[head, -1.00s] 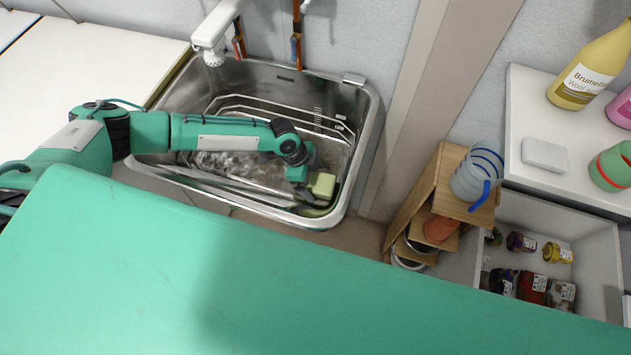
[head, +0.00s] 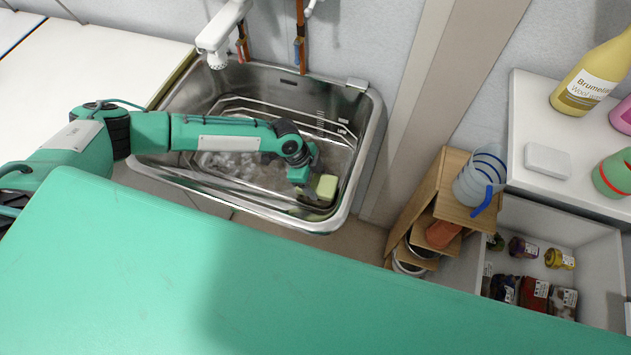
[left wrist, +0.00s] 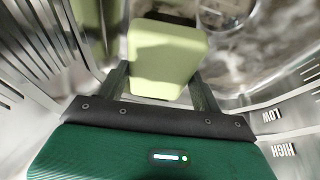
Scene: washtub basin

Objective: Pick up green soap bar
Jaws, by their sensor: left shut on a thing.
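The green soap bar (head: 326,187) is a pale green block inside the metal washtub basin (head: 367,150), at its front right. In the left wrist view the soap bar (left wrist: 165,58) sits between the two fingers. My left gripper (head: 312,192) reaches into the basin from the left and is shut on the soap bar; the fingers also show in the left wrist view (left wrist: 160,88). I cannot tell whether the soap touches the basin floor. My right gripper is not in view.
Basin walls stand close around my left gripper. A white faucet (head: 222,35) hangs over the basin's back left. To the right are a wooden shelf stand (head: 452,205) with a clear blue-striped jug (head: 479,178), and a white shelf (head: 528,120) with bottles.

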